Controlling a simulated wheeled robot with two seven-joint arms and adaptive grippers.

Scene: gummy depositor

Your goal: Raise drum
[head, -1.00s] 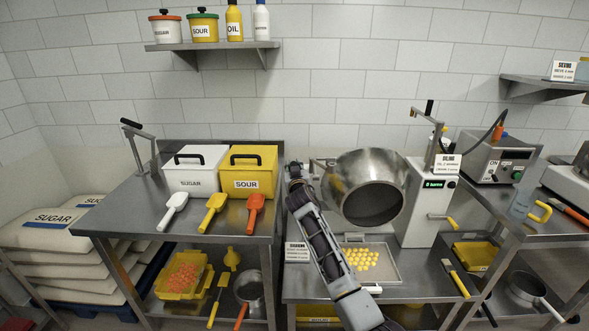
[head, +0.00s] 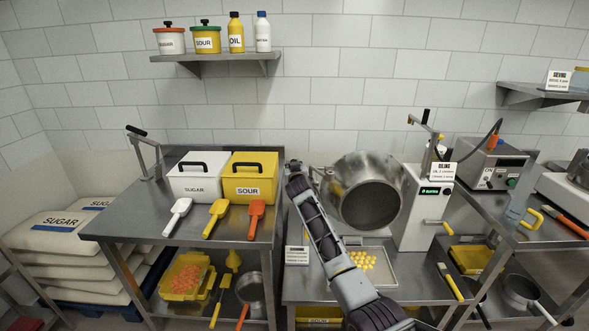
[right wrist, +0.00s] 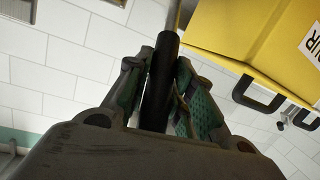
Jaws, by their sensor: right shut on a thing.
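The steel drum (head: 365,165) hangs beside the white machine housing (head: 424,210), tilted, with its round dark mouth facing forward and somewhat down. My right gripper (head: 294,166) is at the left of the drum, above the table's back edge. In the right wrist view my right gripper (right wrist: 160,85) is shut on a black bar-like handle (right wrist: 166,45), which stands between its fingers. In the head view the gripper and arm mostly hide this handle. My left gripper is not in view.
A tray (head: 385,283) with yellow gummies lies below the drum. The white sugar bin (head: 192,185) and yellow sour bin (head: 246,192) stand on the left table, close to my right gripper. Scoops lie in front of them.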

